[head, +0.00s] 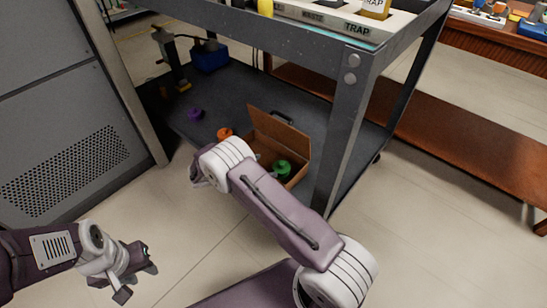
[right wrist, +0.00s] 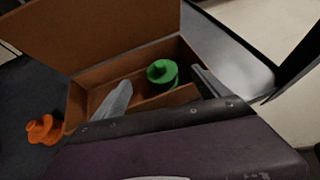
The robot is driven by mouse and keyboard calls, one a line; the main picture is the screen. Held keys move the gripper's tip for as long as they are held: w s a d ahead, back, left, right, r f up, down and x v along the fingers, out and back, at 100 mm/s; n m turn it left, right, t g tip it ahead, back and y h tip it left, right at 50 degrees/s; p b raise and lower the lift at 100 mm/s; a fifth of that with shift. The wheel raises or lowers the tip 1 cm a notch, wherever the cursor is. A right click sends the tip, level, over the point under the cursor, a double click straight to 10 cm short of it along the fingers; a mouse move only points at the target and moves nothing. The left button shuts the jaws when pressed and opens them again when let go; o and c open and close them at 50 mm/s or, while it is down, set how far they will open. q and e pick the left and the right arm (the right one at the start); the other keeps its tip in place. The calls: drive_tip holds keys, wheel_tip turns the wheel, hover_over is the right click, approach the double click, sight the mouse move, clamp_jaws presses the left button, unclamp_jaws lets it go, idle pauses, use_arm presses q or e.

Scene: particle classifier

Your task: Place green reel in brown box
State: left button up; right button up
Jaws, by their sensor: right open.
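The brown box (head: 302,148) stands on the cart's lower shelf with its lid flap raised; the right wrist view shows its inside and rim (right wrist: 75,105). The green reel (head: 282,169) is inside the box, and it shows upright in the right wrist view (right wrist: 162,73). My right gripper (right wrist: 160,80) is open at the box, its fingers apart on either side of the reel with gaps visible. In the head view my right wrist hides part of the box. My left gripper (head: 138,282) is open and empty, low at the left over the floor.
An orange reel (head: 224,133) lies left of the box, also in the right wrist view (right wrist: 44,130). A purple reel (head: 195,114) and a blue bin (head: 209,57) are farther back on the shelf. A cart leg (head: 345,130) stands close right of the box.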

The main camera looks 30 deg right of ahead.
use_arm(q)
drive_tip(key=shift+r, duration=0.45)
use_arm(e)
drive_tip(key=s+a+r+m+y, duration=0.2)
drive_tip(key=s+r+m+y, duration=0.1)
drive_tip(key=s+m, duration=0.3)
drive_tip(key=s+a+r+m+y, duration=0.2)
drive_tip(key=s+r+m+y, duration=0.1)
drive_tip(key=s+m+y, duration=0.2)
drive_tip(key=s+a+r+m+g+y, duration=0.1)
drive_tip(key=s+a+r+m+y, duration=0.1)
drive_tip(key=s+m, duration=0.7)
drive_tip(key=s+r+y, duration=0.1)
drive_tip(key=s+y, duration=0.1)
drive_tip(key=s, duration=0.1)
drive_tip(key=shift+a+r, duration=0.2)
drive_tip(key=shift+a, duration=0.2)
